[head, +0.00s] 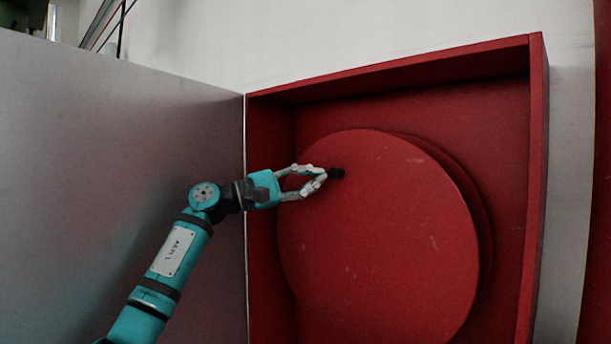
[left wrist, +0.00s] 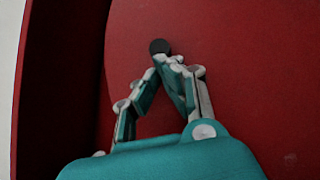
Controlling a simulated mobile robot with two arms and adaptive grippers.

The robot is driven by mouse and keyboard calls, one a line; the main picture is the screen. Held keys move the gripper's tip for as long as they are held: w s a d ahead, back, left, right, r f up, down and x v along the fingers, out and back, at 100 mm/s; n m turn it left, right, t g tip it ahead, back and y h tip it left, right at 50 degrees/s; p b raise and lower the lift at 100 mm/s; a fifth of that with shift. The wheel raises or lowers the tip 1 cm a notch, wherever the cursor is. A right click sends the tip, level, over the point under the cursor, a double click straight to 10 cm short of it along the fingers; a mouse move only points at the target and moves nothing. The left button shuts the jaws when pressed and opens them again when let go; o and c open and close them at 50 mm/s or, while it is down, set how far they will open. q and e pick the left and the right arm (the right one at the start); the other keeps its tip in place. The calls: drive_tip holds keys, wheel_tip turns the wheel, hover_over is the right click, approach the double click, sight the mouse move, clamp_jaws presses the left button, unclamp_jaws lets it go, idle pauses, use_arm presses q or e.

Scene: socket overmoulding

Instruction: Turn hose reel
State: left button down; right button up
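The hose reel (head: 385,240) is a large red disc inside an open red cabinet. A small black knob (head: 337,173) stands out from its face near the upper left. My left gripper (head: 325,174) reaches in from the left, its fingertips drawn together right beside the knob. In the left wrist view, the two fingers of my left gripper (left wrist: 161,65) meet just below the dark round knob (left wrist: 159,46), with no clear gap between them. Whether the tips touch the knob is hard to tell. My right gripper is not in view.
The red cabinet's frame (head: 538,180) surrounds the reel on the top and right. A large grey panel (head: 120,150), apparently the open door, stands at the left, with my left arm in front of it. The pale wall (head: 350,40) is behind.

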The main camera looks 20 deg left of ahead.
use_arm(q)
drive_tip(key=shift+s+d+r+m, duration=0.1)
drive_tip(key=shift+d+r+m, duration=0.05)
drive_tip(key=shift+d+m, duration=0.15)
idle(0.4)
wheel_tip(320, 180, up, 10)
idle(0.4)
